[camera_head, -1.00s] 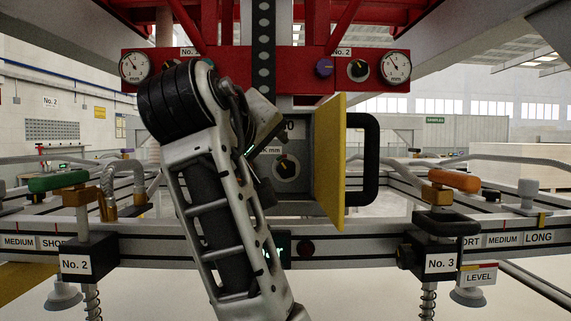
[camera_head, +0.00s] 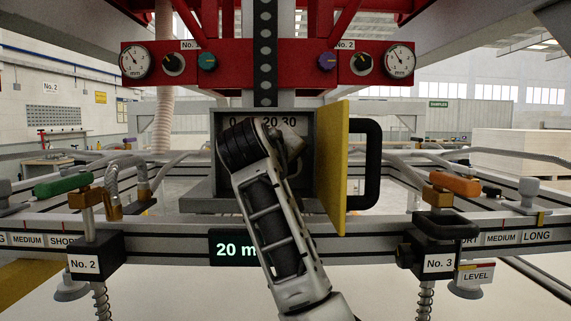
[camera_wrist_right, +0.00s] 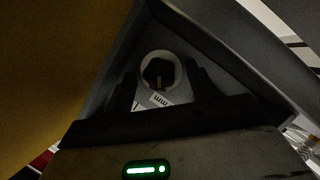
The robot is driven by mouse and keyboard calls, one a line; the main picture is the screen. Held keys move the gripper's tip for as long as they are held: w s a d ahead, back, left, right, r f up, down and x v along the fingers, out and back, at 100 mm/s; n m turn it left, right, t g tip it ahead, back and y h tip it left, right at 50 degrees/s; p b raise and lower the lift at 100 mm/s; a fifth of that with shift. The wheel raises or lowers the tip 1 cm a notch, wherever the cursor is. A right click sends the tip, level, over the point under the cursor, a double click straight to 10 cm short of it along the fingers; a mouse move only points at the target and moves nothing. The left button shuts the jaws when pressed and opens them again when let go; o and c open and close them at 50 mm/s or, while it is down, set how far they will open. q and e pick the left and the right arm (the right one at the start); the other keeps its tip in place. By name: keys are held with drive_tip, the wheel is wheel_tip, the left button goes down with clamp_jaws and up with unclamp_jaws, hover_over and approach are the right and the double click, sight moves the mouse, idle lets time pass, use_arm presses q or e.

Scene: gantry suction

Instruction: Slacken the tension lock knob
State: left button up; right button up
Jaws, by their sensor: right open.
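An open grey box (camera_head: 223,150) hangs at the middle of the head view, with its yellow door (camera_head: 331,165) swung out to the right. My right arm crosses in front of it and hides most of its inside. In the right wrist view a black knob (camera_wrist_right: 158,71) sits on a pale round dial inside the box. My right gripper (camera_wrist_right: 165,77) is open, with one dark finger on each side of the knob. Contact cannot be told. A teal knob (camera_head: 207,62) and a purple knob (camera_head: 327,61) are on the red panel above. None of these knobs is legibly labelled as the tension lock. My left gripper is out of view.
The door's black handle (camera_head: 373,165) sticks out to the right. A rail (camera_head: 370,232) runs across below, carrying stations No. 2 (camera_head: 84,263) and No. 3 (camera_head: 438,262) with levers. A green display (camera_head: 235,248) is partly behind my arm.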

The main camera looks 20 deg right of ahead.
drive_tip(key=c, duration=1)
drive_tip(key=n+h, duration=0.1)
drive_tip(key=n, duration=0.2)
drive_tip(key=shift+a+f+h, duration=0.1)
drive_tip(key=shift+f+h, duration=0.05)
drive_tip(key=shift+h, duration=0.15)
drive_tip(key=shift+f+n+t+h, duration=0.1)
drive_tip(key=shift+n+t+h, duration=0.45)
drive_tip(key=shift+n, duration=0.75)
drive_tip(key=o, duration=1)
